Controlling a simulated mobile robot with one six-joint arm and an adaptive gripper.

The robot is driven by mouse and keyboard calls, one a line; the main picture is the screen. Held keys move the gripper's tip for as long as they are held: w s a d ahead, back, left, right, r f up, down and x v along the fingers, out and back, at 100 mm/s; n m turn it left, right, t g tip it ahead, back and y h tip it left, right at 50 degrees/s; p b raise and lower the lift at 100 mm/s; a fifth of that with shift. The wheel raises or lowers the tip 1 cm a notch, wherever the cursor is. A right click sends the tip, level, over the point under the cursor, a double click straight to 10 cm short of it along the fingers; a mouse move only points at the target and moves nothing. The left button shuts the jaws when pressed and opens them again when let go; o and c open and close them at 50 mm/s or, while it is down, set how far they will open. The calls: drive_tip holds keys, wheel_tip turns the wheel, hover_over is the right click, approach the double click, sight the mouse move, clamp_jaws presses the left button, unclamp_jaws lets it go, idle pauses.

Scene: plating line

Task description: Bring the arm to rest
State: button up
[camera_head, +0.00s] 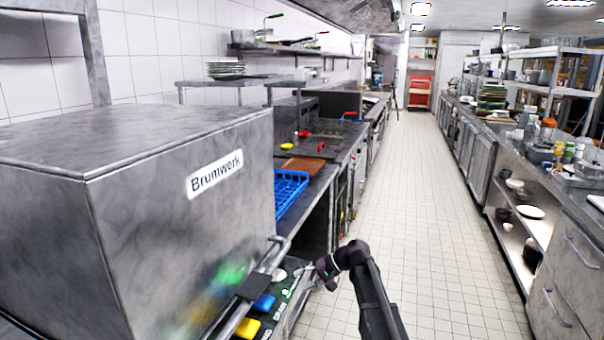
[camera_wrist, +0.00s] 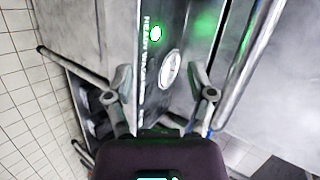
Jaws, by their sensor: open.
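My arm reaches up from the bottom of the head view and bends left. My gripper (camera_head: 322,272) is at its end, beside the front of the steel machine marked "Brumwerk" (camera_head: 190,230). In the wrist view my gripper (camera_wrist: 160,78) is open, with its two fingers apart and nothing between them. Past the fingers is the machine's dark control panel (camera_wrist: 152,70), with a green lit light (camera_wrist: 156,33) and a round white dial (camera_wrist: 170,68). I cannot tell whether the fingers touch the panel.
A long metal bar handle (camera_head: 245,300) runs along the machine's front, close to my gripper. A blue rack (camera_head: 290,190) sits on the counter behind. The tiled aisle (camera_head: 420,200) is clear, with a shelved counter (camera_head: 520,210) on its right.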

drive_tip(key=s+d+f+h, duration=0.3)
drive_tip(key=s+d+h, duration=0.15)
drive_tip(key=s, duration=0.35)
drive_tip(key=s+d+f+h+b, duration=0.1)
drive_tip(key=s+d+f+h, duration=0.25)
drive_tip(key=s+d, duration=0.35)
drive_tip(key=s+d+f+h, duration=0.3)
drive_tip(key=s+d, duration=0.1)
drive_tip(key=s, duration=0.5)
wheel_tip(320, 180, up, 12)
drive_tip(key=p, duration=1.1)
drive_tip(key=shift+f+p, duration=0.25)
drive_tip(key=shift+p, duration=0.05)
drive_tip(key=shift+a, duration=0.1)
